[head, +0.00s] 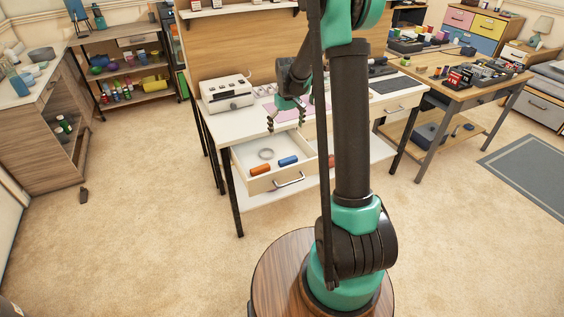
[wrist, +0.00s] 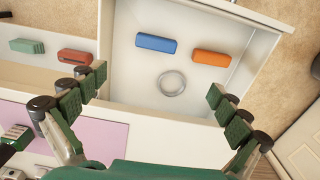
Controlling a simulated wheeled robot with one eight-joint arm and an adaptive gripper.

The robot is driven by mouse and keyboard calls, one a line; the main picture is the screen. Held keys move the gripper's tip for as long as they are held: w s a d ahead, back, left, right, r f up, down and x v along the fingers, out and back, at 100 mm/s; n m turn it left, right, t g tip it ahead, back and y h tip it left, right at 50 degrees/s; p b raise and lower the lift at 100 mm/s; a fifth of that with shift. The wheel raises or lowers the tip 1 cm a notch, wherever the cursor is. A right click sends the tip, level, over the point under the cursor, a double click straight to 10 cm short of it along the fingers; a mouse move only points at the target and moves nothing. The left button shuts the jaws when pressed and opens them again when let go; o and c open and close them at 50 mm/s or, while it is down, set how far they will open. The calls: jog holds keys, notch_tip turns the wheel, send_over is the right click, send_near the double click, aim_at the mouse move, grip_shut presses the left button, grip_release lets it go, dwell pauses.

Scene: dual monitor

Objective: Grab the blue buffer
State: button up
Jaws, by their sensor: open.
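A blue buffer (head: 288,161) lies in the open desk drawer (head: 245,162), to the right of an orange block (head: 260,170). The wrist view shows the blue buffer (wrist: 156,43) near the upper left of the drawer, with the orange block (wrist: 211,58) to its right. A clear ring (wrist: 172,83) lies in the drawer nearer my gripper. My gripper (head: 287,120) is open and empty, above the desk at the drawer's back edge. In the wrist view its fingers (wrist: 158,94) are spread wide and apart from the buffer.
The white desk (head: 221,127) holds a white machine (head: 227,94) to the left of my gripper and a pink mat (wrist: 80,125). A green block (wrist: 27,46) and a red block (wrist: 75,57) sit beside the drawer in the wrist view. The drawer walls rise around the buffer.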

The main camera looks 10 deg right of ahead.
send_over(288, 159)
jog(key=f, duration=1)
jog(key=shift+a, duration=0.3)
jog(key=shift+w+d+f, duration=0.1)
jog(key=shift+d+f, duration=0.05)
jog(key=shift+f, duration=1.2)
jog(key=shift+d+f, duration=0.15)
jog(key=shift+f, duration=1.2)
jog(key=c, duration=0.9)
